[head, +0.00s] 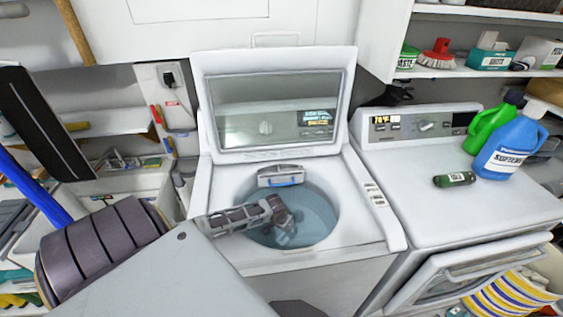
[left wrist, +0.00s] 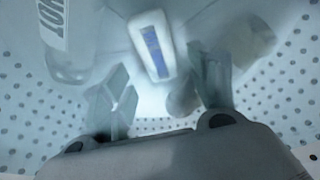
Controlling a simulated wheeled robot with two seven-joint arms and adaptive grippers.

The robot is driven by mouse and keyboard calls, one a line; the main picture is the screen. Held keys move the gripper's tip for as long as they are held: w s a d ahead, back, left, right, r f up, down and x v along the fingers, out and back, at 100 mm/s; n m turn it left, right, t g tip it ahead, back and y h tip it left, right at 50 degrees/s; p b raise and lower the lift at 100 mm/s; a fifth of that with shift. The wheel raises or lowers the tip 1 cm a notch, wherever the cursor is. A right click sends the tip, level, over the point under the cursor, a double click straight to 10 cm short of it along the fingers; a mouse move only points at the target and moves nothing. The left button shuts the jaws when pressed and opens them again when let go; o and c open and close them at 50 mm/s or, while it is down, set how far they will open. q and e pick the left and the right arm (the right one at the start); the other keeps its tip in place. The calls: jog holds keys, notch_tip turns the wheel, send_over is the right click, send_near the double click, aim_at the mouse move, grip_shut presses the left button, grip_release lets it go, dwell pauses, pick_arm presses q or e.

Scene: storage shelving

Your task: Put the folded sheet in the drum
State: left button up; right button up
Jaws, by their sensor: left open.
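The drum (head: 318,211) is in the top-loading washer, under its raised lid. My left gripper (head: 284,236) reaches over the front rim into the drum; its tips are down inside. The left wrist view is hazy and shows the pierced drum wall (left wrist: 25,125). There the two fingers of my left gripper (left wrist: 162,95) stand wide apart. A pale block with a blue panel (left wrist: 152,45) lies beyond and between them; I cannot tell whether it is held or touched. I cannot pick out the folded sheet for certain. My right gripper is not in view.
A lettered pale bottle (left wrist: 68,40) shows left in the wrist view. The dryer (head: 410,180) beside the washer carries a dark green can (head: 454,180), a green jug (head: 488,130) and a blue jug (head: 509,150). The raised washer lid (head: 275,65) stands behind the drum. Striped cloth (head: 512,297) is low right.

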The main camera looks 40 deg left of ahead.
pick_arm(q)
jog(key=p+v, duration=0.1)
jog(key=v, duration=1.1)
jog(key=shift+a+r, duration=0.1)
jog(key=shift+a, duration=0.05)
dwell(0.8)
